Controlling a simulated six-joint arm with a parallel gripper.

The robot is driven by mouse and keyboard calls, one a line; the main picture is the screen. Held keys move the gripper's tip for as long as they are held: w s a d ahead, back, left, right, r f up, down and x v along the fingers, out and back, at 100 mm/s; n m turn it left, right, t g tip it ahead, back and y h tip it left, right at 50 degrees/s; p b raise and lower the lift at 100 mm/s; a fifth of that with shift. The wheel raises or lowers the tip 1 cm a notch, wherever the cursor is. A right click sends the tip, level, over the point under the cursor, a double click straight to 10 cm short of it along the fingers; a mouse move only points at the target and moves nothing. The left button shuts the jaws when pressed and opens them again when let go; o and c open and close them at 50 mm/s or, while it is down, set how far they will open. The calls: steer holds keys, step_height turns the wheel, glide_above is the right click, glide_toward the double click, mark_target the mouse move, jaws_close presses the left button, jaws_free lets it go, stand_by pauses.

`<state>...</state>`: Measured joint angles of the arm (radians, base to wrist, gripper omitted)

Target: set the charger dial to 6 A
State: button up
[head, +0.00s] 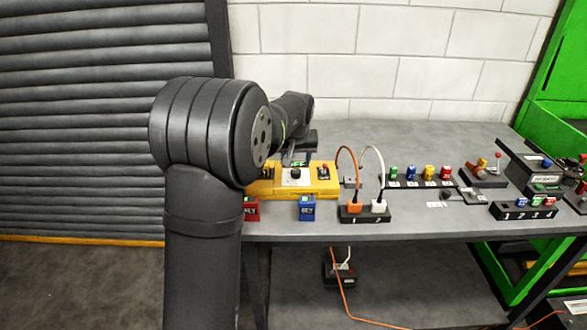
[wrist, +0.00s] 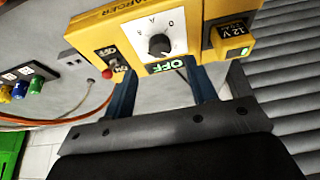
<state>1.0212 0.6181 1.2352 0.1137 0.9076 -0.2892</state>
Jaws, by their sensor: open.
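The yellow charger (head: 320,188) sits on the bench beside my arm. Its black dial (head: 295,173) is on a white scale plate; the pointer's exact setting is too small to read. The dial (wrist: 159,45) also shows in the wrist view, above a green OFF display (wrist: 165,66). My gripper (wrist: 160,82) is open, its two bluish fingers spread apart and ending near the charger's edge in the picture. I see nothing between them, and cannot tell whether they touch the charger. In the head view my arm hides the charger's left end and part of my gripper.
A red lever (wrist: 107,73) and a 12 V selector (wrist: 232,38) flank the dial. A red key block (head: 251,210) and blue key block (head: 307,210) stand in front. A socket strip (head: 364,214) with orange and white cables is to the right. A shutter (head: 100,120) is at left.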

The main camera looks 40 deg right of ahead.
mark_target(296, 171)
steer(key=x, duration=0.6)
steer(key=shift+w+d+f, duration=0.1)
steer(key=shift+f, duration=0.2)
steer(key=c, duration=1)
